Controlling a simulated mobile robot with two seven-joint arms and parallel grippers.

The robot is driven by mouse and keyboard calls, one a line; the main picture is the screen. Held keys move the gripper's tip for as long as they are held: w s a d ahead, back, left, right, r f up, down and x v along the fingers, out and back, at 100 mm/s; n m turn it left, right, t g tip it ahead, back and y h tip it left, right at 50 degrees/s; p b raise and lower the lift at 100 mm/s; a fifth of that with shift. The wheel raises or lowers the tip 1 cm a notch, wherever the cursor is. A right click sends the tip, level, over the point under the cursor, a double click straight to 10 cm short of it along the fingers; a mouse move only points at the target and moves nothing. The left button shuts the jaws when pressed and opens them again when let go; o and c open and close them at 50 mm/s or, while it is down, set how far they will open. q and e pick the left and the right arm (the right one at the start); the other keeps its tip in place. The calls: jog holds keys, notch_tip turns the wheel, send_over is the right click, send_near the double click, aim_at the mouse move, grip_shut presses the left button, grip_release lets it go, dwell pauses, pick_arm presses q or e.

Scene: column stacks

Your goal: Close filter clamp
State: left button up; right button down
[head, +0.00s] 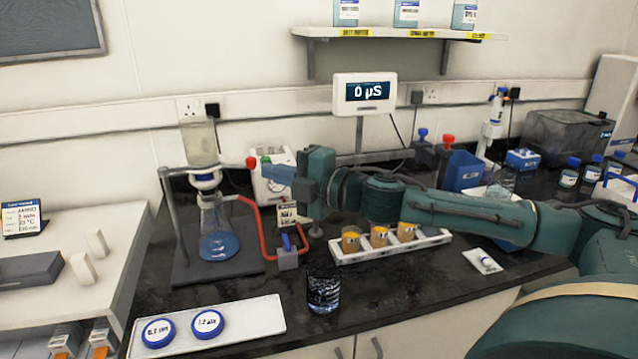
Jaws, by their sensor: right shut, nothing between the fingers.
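The filter stack stands at the left on a dark base, with a clear funnel (198,143) on top and a flask (215,222) holding blue liquid below. The filter clamp seems to be at the white and blue joint (205,181) between them; whether it is open or closed is too small to tell. A red knob (251,162) shows right of the joint; what it belongs to is unclear. Contact cannot be told. My left gripper is out of view.
Red tubing (267,243) runs from the flask to a blue-handled valve (287,250). A rack with orange-topped jars (392,248) sits below my right arm. A glass beaker (323,292) and a white tray (262,318) with two blue-rimmed discs are in front.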

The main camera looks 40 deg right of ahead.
pick_arm(q)
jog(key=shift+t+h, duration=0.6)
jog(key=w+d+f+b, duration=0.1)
jog(key=b, duration=0.3)
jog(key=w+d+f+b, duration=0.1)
jog(key=b, duration=0.3)
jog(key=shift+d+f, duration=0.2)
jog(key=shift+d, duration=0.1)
pick_arm(e)
jog(key=s+d, duration=0.4)
jog(key=d, duration=0.1)
jog(key=shift+s+d+f, duration=0.2)
jog(key=shift+s+d, duration=0.05)
jog(key=shift+d, duration=0.1)
